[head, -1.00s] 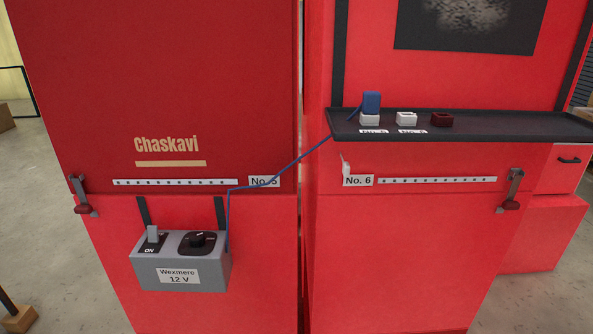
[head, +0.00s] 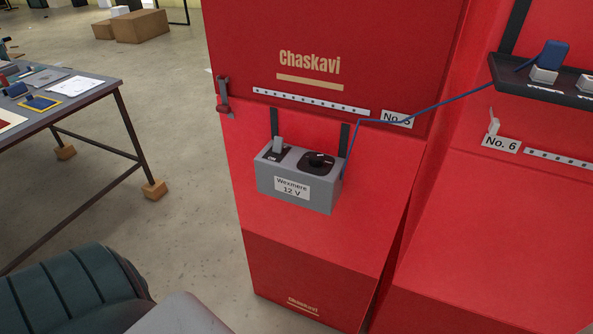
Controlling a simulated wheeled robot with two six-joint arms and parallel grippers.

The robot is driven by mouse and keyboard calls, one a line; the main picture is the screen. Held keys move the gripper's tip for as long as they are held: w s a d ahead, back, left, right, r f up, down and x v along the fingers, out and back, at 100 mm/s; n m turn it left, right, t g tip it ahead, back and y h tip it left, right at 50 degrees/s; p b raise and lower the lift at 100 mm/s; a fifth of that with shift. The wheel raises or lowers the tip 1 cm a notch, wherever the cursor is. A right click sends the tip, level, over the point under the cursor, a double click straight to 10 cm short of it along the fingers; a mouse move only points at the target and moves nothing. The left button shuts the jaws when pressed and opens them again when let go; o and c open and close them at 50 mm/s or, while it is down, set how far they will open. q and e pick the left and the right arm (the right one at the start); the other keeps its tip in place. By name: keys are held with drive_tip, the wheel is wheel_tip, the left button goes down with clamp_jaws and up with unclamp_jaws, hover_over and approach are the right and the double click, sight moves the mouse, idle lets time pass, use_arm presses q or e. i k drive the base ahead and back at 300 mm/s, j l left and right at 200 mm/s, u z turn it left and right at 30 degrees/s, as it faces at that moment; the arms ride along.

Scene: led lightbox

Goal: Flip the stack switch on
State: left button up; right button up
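A grey power box (head: 325,197) labelled "Wexmere 12 V" hangs by two dark straps on the front of the red No. 5 cabinet (head: 330,235). On its top are an upright grey switch lever (head: 278,144) at the left and a black rotary knob (head: 319,160) at the right. The small label by the lever is too small to read now. A small white lever-like part (head: 493,123) sits by the No. 6 label. No label reads "stack". Neither gripper is in view.
A blue cable (head: 440,107) runs from the box to a black shelf (head: 540,93) holding a blue plug (head: 552,54). A grey worktable (head: 85,97) with several flat items stands left. The floor between table and cabinet is open.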

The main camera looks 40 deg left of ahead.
sight(278, 142)
drive_tip(key=u, duration=1.3)
